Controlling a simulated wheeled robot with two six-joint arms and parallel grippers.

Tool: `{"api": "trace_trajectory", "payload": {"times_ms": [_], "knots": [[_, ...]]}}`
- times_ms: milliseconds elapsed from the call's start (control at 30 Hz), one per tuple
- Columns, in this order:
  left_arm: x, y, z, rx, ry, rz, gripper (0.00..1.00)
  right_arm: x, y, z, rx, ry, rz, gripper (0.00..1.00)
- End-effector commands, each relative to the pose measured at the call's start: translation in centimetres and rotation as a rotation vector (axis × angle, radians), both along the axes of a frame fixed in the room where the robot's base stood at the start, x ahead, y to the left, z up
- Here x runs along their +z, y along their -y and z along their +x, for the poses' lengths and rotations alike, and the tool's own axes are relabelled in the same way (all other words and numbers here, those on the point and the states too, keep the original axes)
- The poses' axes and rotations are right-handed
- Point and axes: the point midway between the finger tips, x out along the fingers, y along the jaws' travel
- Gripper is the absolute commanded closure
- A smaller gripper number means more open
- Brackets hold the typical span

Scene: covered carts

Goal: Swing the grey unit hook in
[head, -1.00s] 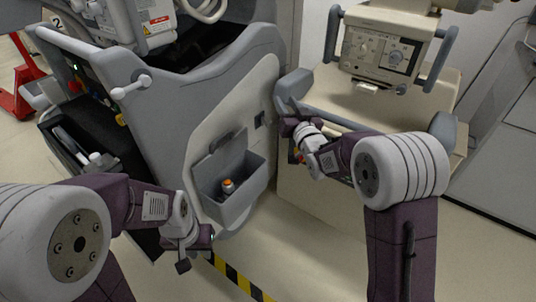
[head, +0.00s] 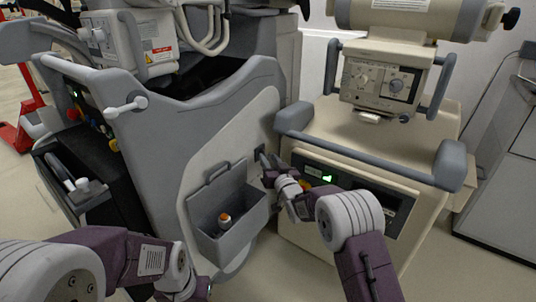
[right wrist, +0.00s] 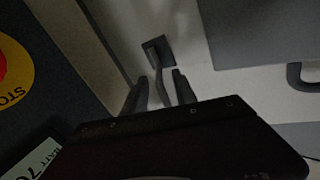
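The grey unit (head: 180,130) stands left of centre in the head view. Its hook is a thin grey bar (right wrist: 162,85) hanging from a dark square plate (right wrist: 155,50) in the right wrist view. The plate also shows at the unit's right edge in the head view (head: 259,152). My right gripper (right wrist: 158,92) is open at the hook, one finger on each side of the bar with gaps visible. In the head view my right gripper (head: 268,170) hides most of the hook. My left gripper (head: 202,287) is low near the bottom edge, its fingers unclear.
A beige cart (head: 430,215) with a grey handle bar (head: 370,150) stands close on the right of my right gripper. An open grey bin (head: 235,215) holding an orange-topped item (head: 225,219) is on the unit's front, below left of the gripper.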

Motion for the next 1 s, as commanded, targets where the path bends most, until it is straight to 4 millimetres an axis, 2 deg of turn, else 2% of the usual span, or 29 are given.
{"api": "trace_trajectory", "payload": {"times_ms": [67, 400, 433, 533, 567, 1000], "knots": [[-0.86, 0.00, -0.02, 0.000, -0.001, 0.000, 0.77, -0.44, -0.27, 0.73, 0.000, 0.001, 0.000, 0.67], [-0.91, 0.00, -0.02, 0.000, -0.001, 0.000, 0.77, -0.19, -0.47, 1.33, 0.000, -0.001, 0.000, 0.67], [-0.90, 0.00, -0.02, 0.000, -0.001, 0.000, 0.77, -0.18, -0.47, 1.33, 0.000, -0.001, 0.000, 0.69], [-0.90, 0.00, -0.02, 0.000, -0.001, 0.000, 0.77, -0.18, -0.47, 1.32, 0.000, -0.001, 0.000, 0.97], [-0.90, 0.00, -0.02, 0.000, -0.001, 0.000, 0.77, -0.18, -0.47, 1.32, 0.000, -0.001, 0.000, 1.00], [-0.90, 0.00, -0.02, 0.000, -0.001, 0.000, 0.77, -0.18, -0.49, 1.30, 0.000, 0.000, 0.000, 1.00]]}}
